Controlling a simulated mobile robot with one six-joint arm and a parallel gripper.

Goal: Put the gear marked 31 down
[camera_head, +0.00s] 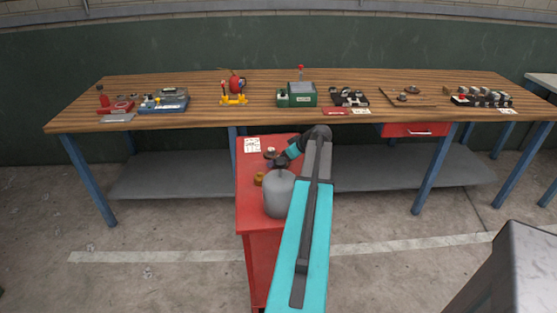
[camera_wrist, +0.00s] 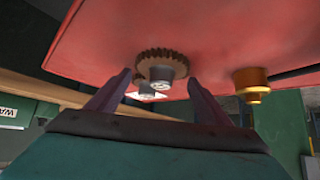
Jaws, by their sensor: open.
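A dark brown toothed gear (camera_wrist: 160,66) with a grey hub is at the red cart top (camera_wrist: 240,35) in the wrist view, which is upside down. No number is readable on it. My gripper (camera_wrist: 160,82) is open, with one finger on each side of the gear's hub and visible gaps between. In the head view my gripper (camera_head: 281,160) is low over the red cart, and small dark parts beside it are too small to tell apart.
A gold knobbed piece (camera_wrist: 252,84) stands near the gear; it also shows in the head view (camera_head: 259,179). A grey canister (camera_head: 279,195) is close to my arm. A white card (camera_head: 252,145) lies at the cart's far left corner. The wooden bench (camera_head: 200,115) behind holds several devices.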

